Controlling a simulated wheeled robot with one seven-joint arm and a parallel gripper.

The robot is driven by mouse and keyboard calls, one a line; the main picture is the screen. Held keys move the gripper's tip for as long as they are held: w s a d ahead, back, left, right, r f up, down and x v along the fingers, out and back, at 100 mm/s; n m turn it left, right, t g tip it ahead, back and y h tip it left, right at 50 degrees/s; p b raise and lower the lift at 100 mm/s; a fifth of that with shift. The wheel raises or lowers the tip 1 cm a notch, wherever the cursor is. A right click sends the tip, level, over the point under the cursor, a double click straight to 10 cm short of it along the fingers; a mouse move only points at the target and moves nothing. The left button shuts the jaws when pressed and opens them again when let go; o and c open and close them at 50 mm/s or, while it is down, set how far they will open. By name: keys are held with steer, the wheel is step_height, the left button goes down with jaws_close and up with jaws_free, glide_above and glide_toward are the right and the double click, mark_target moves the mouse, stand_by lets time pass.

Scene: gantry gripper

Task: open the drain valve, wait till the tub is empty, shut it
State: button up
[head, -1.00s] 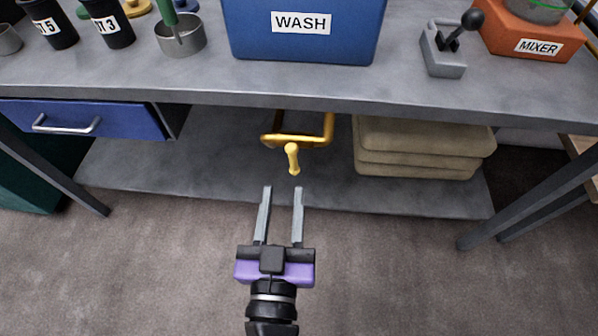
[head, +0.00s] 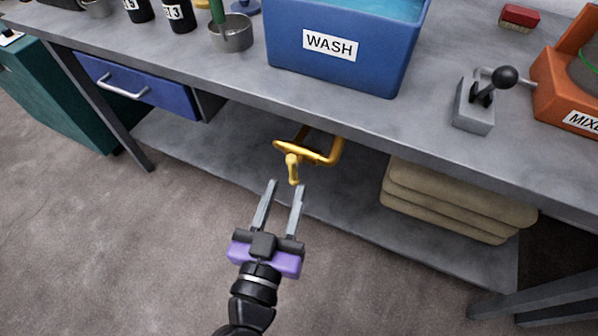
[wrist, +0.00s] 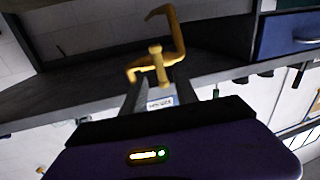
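The blue tub labelled WASH (head: 345,62) stands on the bench, with light blue water (head: 385,8) visible inside it. Under the bench top, a bent yellow pipe (head: 335,152) carries a yellow valve handle (head: 292,166) with a rounded end pointing towards me. My gripper (head: 286,185) is open and empty, its two grey fingers at the near end of the handle. In the wrist view, the handle (wrist: 157,62) shows between and just beyond the fingertips (wrist: 158,88). I cannot tell whether any finger touches it.
The bench top (head: 240,75) overhangs the valve, and a lower shelf (head: 230,145) lies below it. Folded tan sacks (head: 455,205) lie to the right. A blue drawer (head: 140,88) is at left. A grey lever box (head: 474,105) and orange mixer (head: 570,90) stand above. Floor in front is clear.

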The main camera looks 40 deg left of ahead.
mark_target(292, 172)
steer(key=shift+x, duration=2.35)
steer(key=shift+s, duration=0.1)
jaws_close()
